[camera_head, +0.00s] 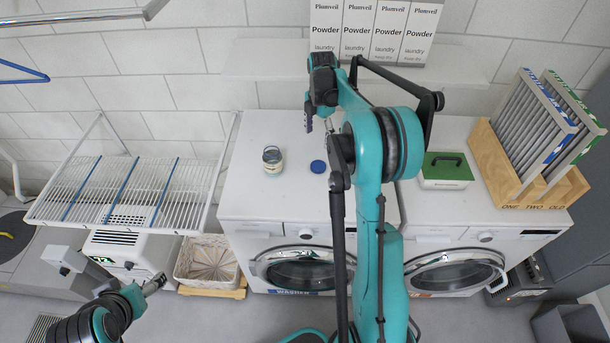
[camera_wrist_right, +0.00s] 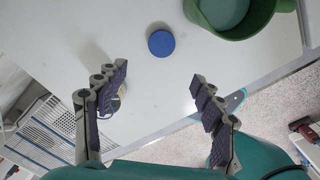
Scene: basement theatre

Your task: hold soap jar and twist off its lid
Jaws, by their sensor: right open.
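The soap jar (camera_head: 272,161) is a small glass jar with a pale label, upright on the left washer's white top. Its blue lid (camera_head: 318,166) lies flat on the same top, to the right of the jar and apart from it. My right gripper (camera_head: 319,122) is above the washer top, behind the lid in the head view. In the right wrist view my right gripper (camera_wrist_right: 160,94) is open and empty, with the lid (camera_wrist_right: 161,43) beyond its fingertips. The jar is mostly hidden behind the left finger there. My left gripper (camera_head: 154,284) is low at the left, away from the jar; its jaws are unclear.
A green mug (camera_wrist_right: 240,22) stands near the lid in the right wrist view. A green-lidded box (camera_head: 446,170) and a wooden rack (camera_head: 500,165) stand on the right machine. Powder boxes (camera_head: 372,35) are on the shelf behind. A wire drying rack (camera_head: 125,190) is left of the washer.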

